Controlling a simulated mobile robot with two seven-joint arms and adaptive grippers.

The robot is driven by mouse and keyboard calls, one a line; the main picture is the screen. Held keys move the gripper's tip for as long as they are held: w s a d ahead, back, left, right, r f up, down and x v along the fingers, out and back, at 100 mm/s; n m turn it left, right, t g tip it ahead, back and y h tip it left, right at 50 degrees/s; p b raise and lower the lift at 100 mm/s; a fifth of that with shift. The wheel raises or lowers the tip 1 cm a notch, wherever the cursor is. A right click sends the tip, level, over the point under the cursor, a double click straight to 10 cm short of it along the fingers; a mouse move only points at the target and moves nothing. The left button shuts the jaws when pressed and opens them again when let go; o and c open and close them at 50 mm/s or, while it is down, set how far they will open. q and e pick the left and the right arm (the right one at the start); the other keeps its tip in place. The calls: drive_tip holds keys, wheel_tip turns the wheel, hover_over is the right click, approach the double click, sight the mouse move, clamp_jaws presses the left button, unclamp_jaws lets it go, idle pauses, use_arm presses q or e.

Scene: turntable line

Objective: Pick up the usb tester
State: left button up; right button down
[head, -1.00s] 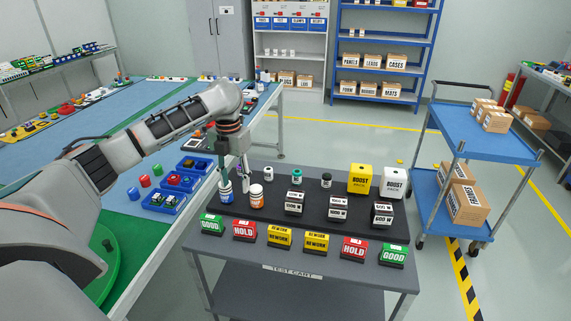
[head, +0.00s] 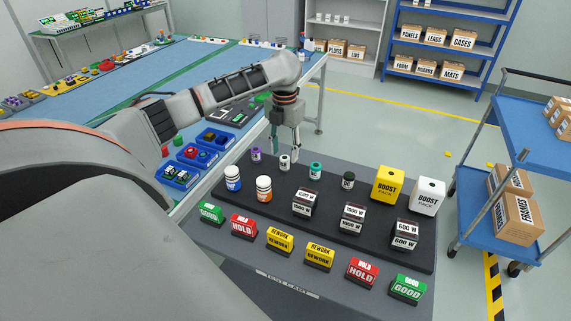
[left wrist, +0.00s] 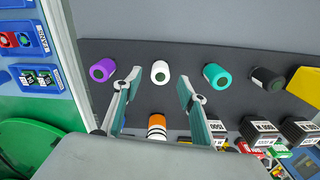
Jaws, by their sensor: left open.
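No label reading "usb tester" is legible, so I cannot tell which item it is. A back row of small cylinders stands on the black mat: purple (head: 256,154), white (head: 284,162), teal (head: 316,170) and black (head: 348,180). My left gripper (head: 287,153) is open and empty, pointing down at the white cylinder. In the left wrist view, the white cylinder (left wrist: 160,71) shows between and just beyond the fingertips (left wrist: 160,84). The purple one (left wrist: 103,70) is left of the fingers, the teal one (left wrist: 215,75) right. My right gripper is not in view.
Blue-labelled (head: 233,179) and orange-labelled (head: 264,189) bottles stand in front of the cylinders. Dark-and-white blocks (head: 305,202) and yellow (head: 387,186) and white (head: 427,197) boost packs fill the right. Coloured sign blocks (head: 281,240) line the front. Blue bins (head: 180,173) are left.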

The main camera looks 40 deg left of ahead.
sight(285, 157)
use_arm(q)
wheel_tip(285, 157, down, 4)
drive_tip(key=shift+f, duration=0.15)
drive_tip(key=shift+c, duration=0.3)
clamp_jaws()
drive_tip(key=shift+w, duration=0.1)
wheel_tip(285, 157, up, 20)
idle(0.4)
